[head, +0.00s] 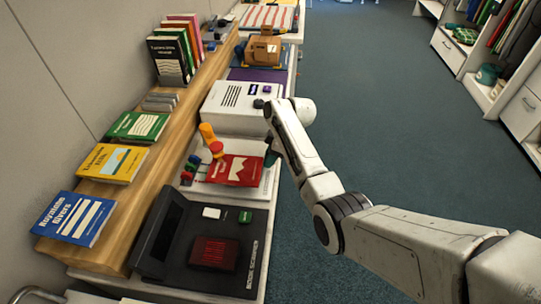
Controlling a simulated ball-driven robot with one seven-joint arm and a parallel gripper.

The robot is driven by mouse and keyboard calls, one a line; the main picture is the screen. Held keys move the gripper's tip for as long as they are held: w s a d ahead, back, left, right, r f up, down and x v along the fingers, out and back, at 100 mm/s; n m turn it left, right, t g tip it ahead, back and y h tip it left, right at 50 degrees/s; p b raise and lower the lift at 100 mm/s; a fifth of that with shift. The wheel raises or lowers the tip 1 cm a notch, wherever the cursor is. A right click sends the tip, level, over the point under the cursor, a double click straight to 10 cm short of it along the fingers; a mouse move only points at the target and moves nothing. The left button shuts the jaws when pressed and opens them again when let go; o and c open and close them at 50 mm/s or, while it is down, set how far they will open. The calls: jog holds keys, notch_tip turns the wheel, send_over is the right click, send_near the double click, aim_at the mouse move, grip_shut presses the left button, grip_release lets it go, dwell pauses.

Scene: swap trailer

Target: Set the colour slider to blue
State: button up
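I cannot make out a colour slider for certain. A white panel (232,181) on the bench has a column of small round coloured marks (190,168), with red, green and blue among them, at its left edge. An orange handle (208,133) and a red knob (216,148) stand near them. A red booklet (236,170) lies on the panel. My arm reaches in from the lower right. My gripper (271,154) seems to be the dark part at the panel's right edge, mostly hidden behind my arm, so its fingers cannot be made out.
A white box (236,107) with a vent stands behind the panel, and a black book scanner (205,250) in front. Books (72,219) lie along the wooden shelf (120,193) at left. A brown machine (262,50) stands farther back. Open floor (395,110) lies at right.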

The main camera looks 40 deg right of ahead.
grip_shut()
dwell(0.3)
